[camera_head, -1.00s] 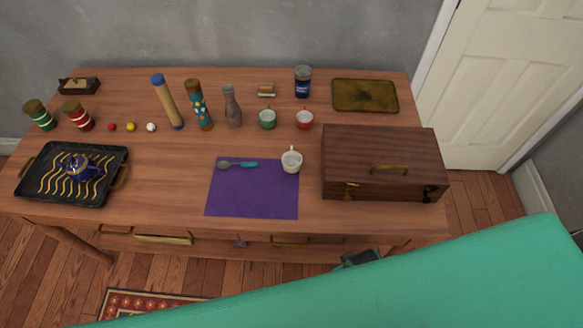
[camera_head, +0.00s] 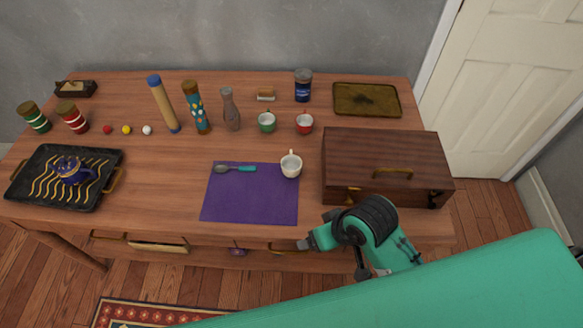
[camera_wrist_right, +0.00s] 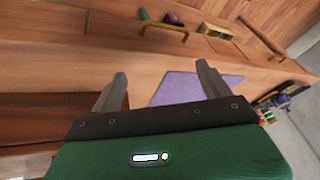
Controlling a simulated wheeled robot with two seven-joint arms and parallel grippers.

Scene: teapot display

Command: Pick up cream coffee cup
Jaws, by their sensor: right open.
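The cream coffee cup (camera_head: 291,167) stands upright at the top right corner of the purple mat (camera_head: 250,200) in the head view, its handle pointing to the back. My right gripper (camera_head: 304,244) is at the table's front edge, in front of the mat and apart from the cup. In the right wrist view its two fingers (camera_wrist_right: 162,88) are spread with nothing between them. The cup cannot be made out in the wrist view, where part of the purple mat (camera_wrist_right: 178,88) shows beyond the fingers. My left gripper is not in view.
A wooden chest (camera_head: 385,160) stands right of the cup. Drawers with handles (camera_head: 160,247) run along the table's front.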

